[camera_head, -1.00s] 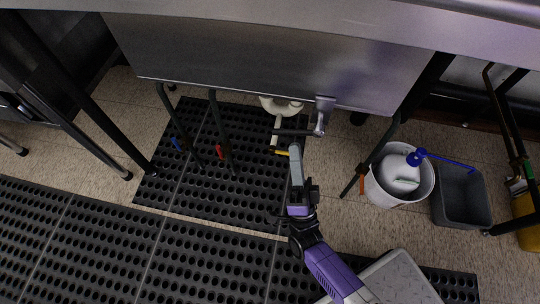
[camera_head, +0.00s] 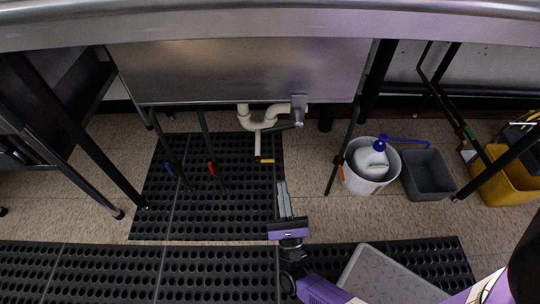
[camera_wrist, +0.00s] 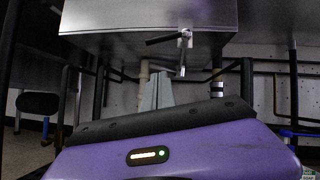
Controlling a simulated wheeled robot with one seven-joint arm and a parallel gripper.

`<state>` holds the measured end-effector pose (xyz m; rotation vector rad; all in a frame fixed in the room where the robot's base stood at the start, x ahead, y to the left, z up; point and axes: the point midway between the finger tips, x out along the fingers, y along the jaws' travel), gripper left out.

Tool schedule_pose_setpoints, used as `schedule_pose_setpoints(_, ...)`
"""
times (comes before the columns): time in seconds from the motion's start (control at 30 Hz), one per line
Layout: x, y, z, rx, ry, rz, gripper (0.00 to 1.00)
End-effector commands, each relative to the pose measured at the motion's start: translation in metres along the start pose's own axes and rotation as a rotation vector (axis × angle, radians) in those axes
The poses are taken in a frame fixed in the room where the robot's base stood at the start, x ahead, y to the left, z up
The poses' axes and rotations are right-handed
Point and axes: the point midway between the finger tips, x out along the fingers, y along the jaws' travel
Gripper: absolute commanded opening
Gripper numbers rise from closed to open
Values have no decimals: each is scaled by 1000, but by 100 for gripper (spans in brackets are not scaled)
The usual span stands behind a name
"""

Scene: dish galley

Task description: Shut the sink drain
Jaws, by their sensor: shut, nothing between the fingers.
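The steel sink basin (camera_head: 240,72) spans the upper head view. Under its right front hangs a grey drain bracket (camera_head: 299,104) with a dark lever handle (camera_head: 278,128) pointing left. The wrist view shows the bracket (camera_wrist: 185,39) with the dark handle (camera_wrist: 161,40) reaching left, roughly level, and a thin grey rod hanging below. White drain pipes (camera_head: 258,123) run beneath the basin. My gripper (camera_head: 282,185) is shut and empty, below and in front of the lever, apart from it. Its pressed-together fingers (camera_wrist: 157,92) point up toward the basin's underside. How the valve stands inside is hidden.
A white bucket (camera_head: 354,182) holding a blue-topped jug (camera_head: 373,160), a grey bin (camera_head: 428,176) and a yellow bucket (camera_head: 503,180) stand right. Table legs flank the basin. Blue (camera_head: 169,169) and red (camera_head: 211,169) grips show at left. Black perforated mats (camera_head: 160,215) cover the floor.

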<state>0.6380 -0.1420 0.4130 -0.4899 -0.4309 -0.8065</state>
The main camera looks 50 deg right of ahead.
Motion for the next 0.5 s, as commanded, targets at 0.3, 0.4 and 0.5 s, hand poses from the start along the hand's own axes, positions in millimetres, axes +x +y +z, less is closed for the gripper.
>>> schedule_pose_setpoints(0.3,42,-1,2,7,-4,-4,0)
schedule_pose_setpoints(0.4,63,-1,1,7,-3,-4,0)
schedule_pose_setpoints(0.5,82,-1,1,6,-4,-4,0)
